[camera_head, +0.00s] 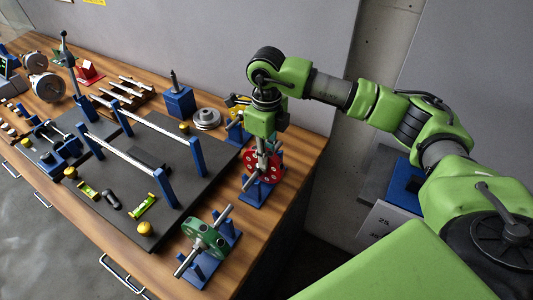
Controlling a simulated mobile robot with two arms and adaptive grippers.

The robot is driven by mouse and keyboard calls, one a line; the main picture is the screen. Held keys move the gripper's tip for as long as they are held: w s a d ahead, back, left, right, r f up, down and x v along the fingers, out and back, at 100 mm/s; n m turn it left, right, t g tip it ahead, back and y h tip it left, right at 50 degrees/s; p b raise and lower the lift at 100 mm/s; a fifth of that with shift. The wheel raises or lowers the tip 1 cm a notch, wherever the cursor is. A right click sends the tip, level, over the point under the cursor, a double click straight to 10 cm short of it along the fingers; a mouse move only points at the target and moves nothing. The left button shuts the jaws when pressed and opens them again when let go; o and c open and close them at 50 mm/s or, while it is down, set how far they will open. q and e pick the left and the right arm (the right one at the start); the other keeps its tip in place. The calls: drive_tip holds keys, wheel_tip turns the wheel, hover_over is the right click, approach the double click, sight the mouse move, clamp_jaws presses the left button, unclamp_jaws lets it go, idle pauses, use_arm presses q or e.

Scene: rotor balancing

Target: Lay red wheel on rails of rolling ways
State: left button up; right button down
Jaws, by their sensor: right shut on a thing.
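The red wheel (249,161) is a red disc with a metal shaft through it, at the right end of the bench. My right gripper (262,158) comes down on it from above and is shut on it. The wheel is at a blue stand (255,194); I cannot tell whether it rests there or hangs just clear. The rolling ways are two pale parallel rails, a far one (155,124) and a near one (120,151), on blue posts over a dark plate (190,210). Nothing lies across the rails. My left gripper is out of view.
A green wheel (206,236) on a shaft sits in a blue stand at the near right corner. Spirit levels (143,207) and a yellow knob (145,228) lie on the plate. Grey discs (207,118) and a blue block (180,102) stand behind the far rail.

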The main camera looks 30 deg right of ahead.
drive_tip(key=shift+r, duration=0.45)
wheel_tip(320, 180, up, 4)
drive_tip(key=shift+s+f+p, duration=0.1)
drive_tip(key=shift+f+p, duration=0.15)
drive_tip(key=shift+p, duration=0.7)
drive_tip(key=shift+r, duration=0.4)
